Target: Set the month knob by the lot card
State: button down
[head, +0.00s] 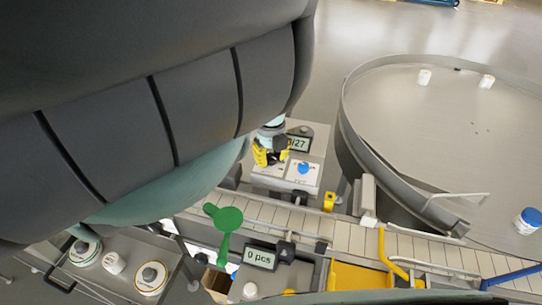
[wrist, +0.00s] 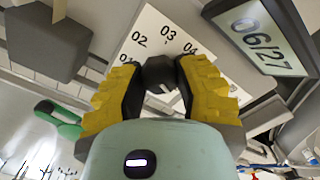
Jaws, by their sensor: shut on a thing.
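My gripper (head: 270,157) has yellow-padded fingers and is at the small console behind the conveyor. In the wrist view, my gripper (wrist: 161,76) is shut on a dark round month knob (wrist: 160,68), with a finger on each side. The knob sits on a white dial plate (wrist: 152,22) with printed numbers; 02, 03 and part of 04 show, and the fingers hide others. The tilted date display (wrist: 262,42) reads 06/27; in the head view the display (head: 298,143) is partly covered by my gripper. I cannot pick out a lot card.
A blue knob (head: 303,168) sits beside my gripper on the console. A conveyor (head: 345,233) runs in front, with a counter display (head: 260,256) reading 0 pcs and a green paddle-shaped part (head: 223,217). A large round table (head: 440,115) stands right. White jars (head: 113,263) stand lower left.

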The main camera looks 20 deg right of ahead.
jog(key=c, duration=0.6)
grip_release()
jog(key=shift+o, duration=0.2)
